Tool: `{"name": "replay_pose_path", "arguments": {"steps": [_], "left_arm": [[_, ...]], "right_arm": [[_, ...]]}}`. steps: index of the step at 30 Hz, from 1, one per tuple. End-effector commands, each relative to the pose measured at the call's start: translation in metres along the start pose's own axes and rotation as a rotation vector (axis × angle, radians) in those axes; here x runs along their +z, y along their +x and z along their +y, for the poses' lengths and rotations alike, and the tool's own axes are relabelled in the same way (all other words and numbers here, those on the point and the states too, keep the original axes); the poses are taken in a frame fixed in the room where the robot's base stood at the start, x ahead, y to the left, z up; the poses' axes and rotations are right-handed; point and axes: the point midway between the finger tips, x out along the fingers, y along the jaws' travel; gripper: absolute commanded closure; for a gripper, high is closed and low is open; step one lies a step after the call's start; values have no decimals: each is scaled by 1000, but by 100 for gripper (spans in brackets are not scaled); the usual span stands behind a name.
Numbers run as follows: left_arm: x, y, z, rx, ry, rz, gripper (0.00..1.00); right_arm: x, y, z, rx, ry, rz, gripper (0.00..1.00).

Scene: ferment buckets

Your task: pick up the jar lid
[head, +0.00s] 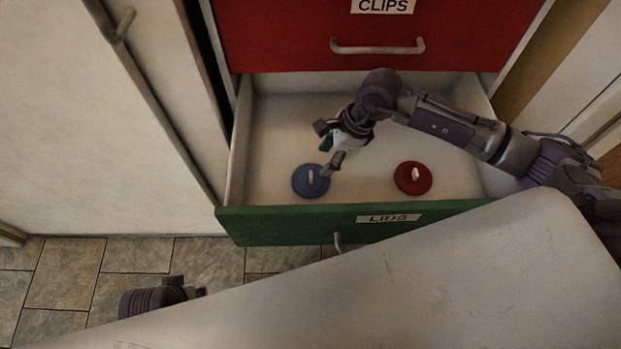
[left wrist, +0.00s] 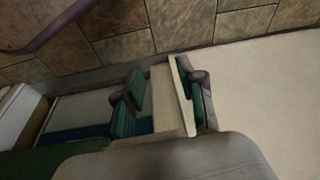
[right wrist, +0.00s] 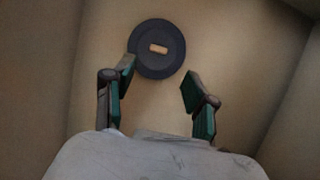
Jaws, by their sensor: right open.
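A round blue lid (head: 304,187) with a pale raised handle lies in the open lids drawer, left of a similar red lid (head: 413,178). My right gripper (head: 330,153) is open just above the blue lid, with one finger overlapping the lid's right edge in the head view. In the right wrist view the blue lid (right wrist: 158,67) looks dark, lies beyond the open fingers (right wrist: 158,82), and one fingertip overlaps its rim. Contact cannot be told.
The drawer has a green front (head: 290,224) labelled LIDS and pale walls. A shut red drawer (head: 280,40) labelled CLIPS is above it. A white cabinet door (head: 70,140) stands at the left. The drawer floor around the two lids is clear.

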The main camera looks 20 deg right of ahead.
Motion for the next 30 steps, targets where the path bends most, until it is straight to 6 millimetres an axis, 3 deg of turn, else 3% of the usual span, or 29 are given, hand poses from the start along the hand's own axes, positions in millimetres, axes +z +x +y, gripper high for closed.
{"name": "replay_pose_path", "arguments": {"steps": [3, 10, 18, 26, 30], "left_arm": [[-1, -8, 0, -1, -1, 5, 61], [-3, -17, -1, -2, -1, 11, 61], [-5, -41, -2, -4, -3, 22, 61], [-5, -45, -2, -4, -3, 23, 61], [-5, -45, -2, -4, -3, 23, 61]], "right_arm": [[0, 17, 1, 3, 1, -1, 44], [3, 34, 2, 3, 1, -3, 44], [6, 71, 4, 3, 3, -2, 44], [6, 74, 4, 1, 2, -2, 44], [6, 74, 4, 1, 2, -2, 62]]}}
